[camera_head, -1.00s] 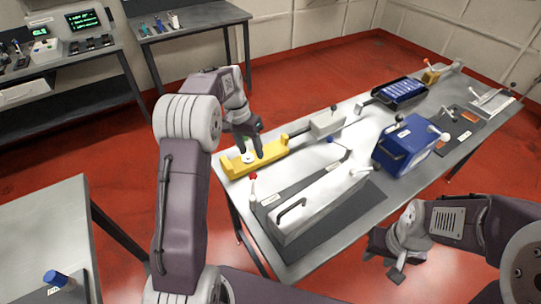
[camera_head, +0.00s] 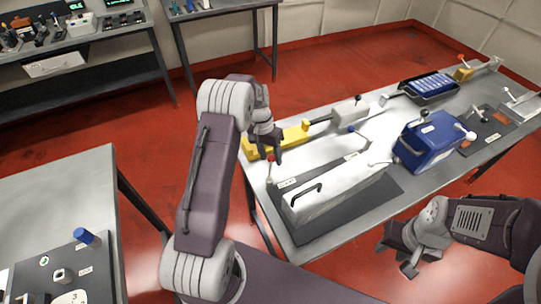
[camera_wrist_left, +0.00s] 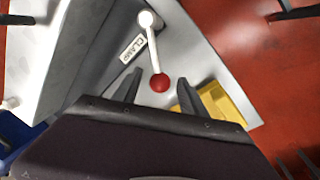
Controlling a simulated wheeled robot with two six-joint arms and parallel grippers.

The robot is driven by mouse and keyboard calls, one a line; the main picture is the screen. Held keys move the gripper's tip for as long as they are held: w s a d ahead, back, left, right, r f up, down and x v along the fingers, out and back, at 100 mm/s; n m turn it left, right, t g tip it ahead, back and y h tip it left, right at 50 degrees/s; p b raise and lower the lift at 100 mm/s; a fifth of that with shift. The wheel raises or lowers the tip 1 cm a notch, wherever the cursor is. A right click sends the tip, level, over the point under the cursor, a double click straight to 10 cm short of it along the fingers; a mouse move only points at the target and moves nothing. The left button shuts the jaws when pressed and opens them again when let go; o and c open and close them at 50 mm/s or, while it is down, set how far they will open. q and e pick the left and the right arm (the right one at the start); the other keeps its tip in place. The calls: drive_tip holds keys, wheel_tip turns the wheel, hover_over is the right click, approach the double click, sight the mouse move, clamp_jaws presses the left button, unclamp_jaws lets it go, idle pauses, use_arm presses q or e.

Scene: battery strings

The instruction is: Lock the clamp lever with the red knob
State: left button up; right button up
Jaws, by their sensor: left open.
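The clamp lever (camera_wrist_left: 152,45) is a white rod with a red knob (camera_wrist_left: 160,83) on its end, standing beside a label reading CLAMP (camera_wrist_left: 132,48). In the left wrist view the knob appears between the two open fingers of my left gripper (camera_wrist_left: 161,80); contact cannot be told. In the head view the red knob (camera_head: 271,157) is at the near left end of the bench, right at my left gripper (camera_head: 269,154). My right gripper (camera_head: 396,255) is empty and open, in front of the bench's near edge.
A long light-coloured case (camera_head: 335,197) with a black handle lies on a dark mat (camera_head: 385,202) right of the lever. A yellow block (camera_head: 296,134) is behind the gripper. A blue box (camera_head: 428,140) stands further right. Red floor (camera_head: 160,190) separates the benches.

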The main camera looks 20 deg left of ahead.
use_arm(q)
clamp_jaws()
idle(1.4)
